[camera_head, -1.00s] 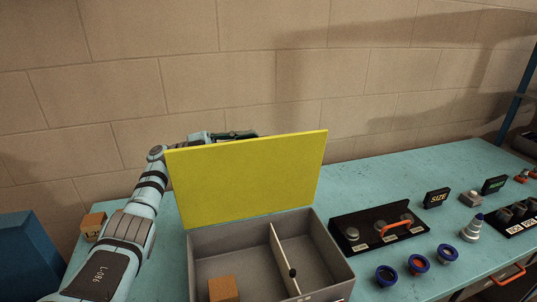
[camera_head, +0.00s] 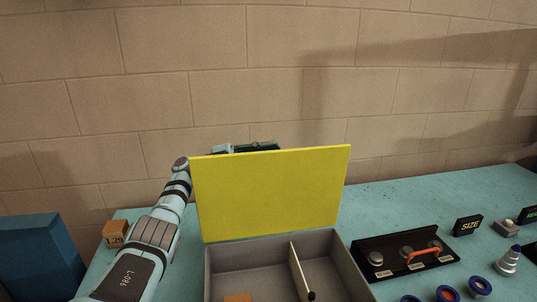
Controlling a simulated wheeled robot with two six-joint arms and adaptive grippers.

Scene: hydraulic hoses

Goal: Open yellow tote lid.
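The yellow lid (camera_head: 270,190) stands raised, nearly upright, at the back edge of the grey tote (camera_head: 233,262). The tote is open toward me, with a thin divider (camera_head: 299,272) inside and an orange-brown block (camera_head: 238,297) at its lower left. My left arm reaches in from the left and passes behind the lid. Only a part of my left gripper (camera_head: 262,146) shows above the lid's top edge; its fingers are hidden behind the lid. My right gripper is not in view.
A black tray (camera_head: 385,262) with fittings and an orange-handled piece lies right of the tote. Blue-ringed caps (camera_head: 480,287) and a grey fitting (camera_head: 508,262) stand farther right. A small labelled box (camera_head: 115,233) sits left, near a blue bin (camera_head: 38,255). A brick wall closes the back.

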